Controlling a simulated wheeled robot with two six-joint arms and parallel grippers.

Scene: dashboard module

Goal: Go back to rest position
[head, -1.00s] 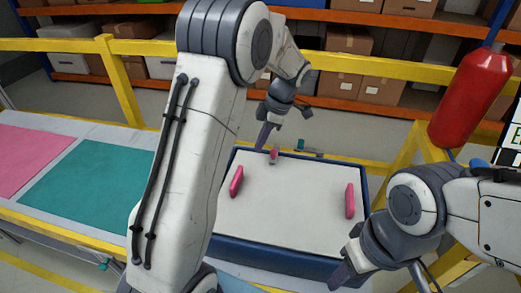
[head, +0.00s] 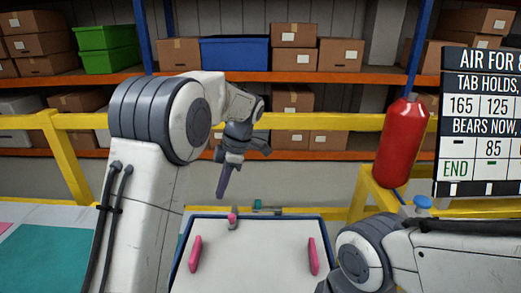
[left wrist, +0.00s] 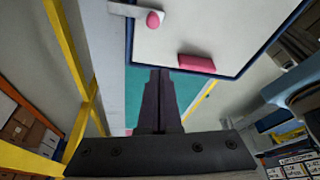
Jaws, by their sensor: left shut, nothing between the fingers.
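My left gripper (head: 223,192) hangs in the air above and behind the far edge of a white panel (head: 255,260) with a dark blue rim. Its fingers point down, and it is shut and empty. In the left wrist view its closed fingers (left wrist: 158,75) point at the panel's edge, with nothing between them. Two pink bars stand on the panel, a left one (head: 195,254) and a right one (head: 313,256). A small lever with a pink tip (head: 232,218) is at the panel's far edge. My right arm comes in at the lower right; its gripper is below the picture.
A yellow rail (head: 330,122) runs behind the panel, before shelves with boxes (head: 293,58). A red cylinder (head: 403,142) stands at the right beside a black sign (head: 480,130). A teal mat (head: 45,260) lies at the left. Open air surrounds the left gripper.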

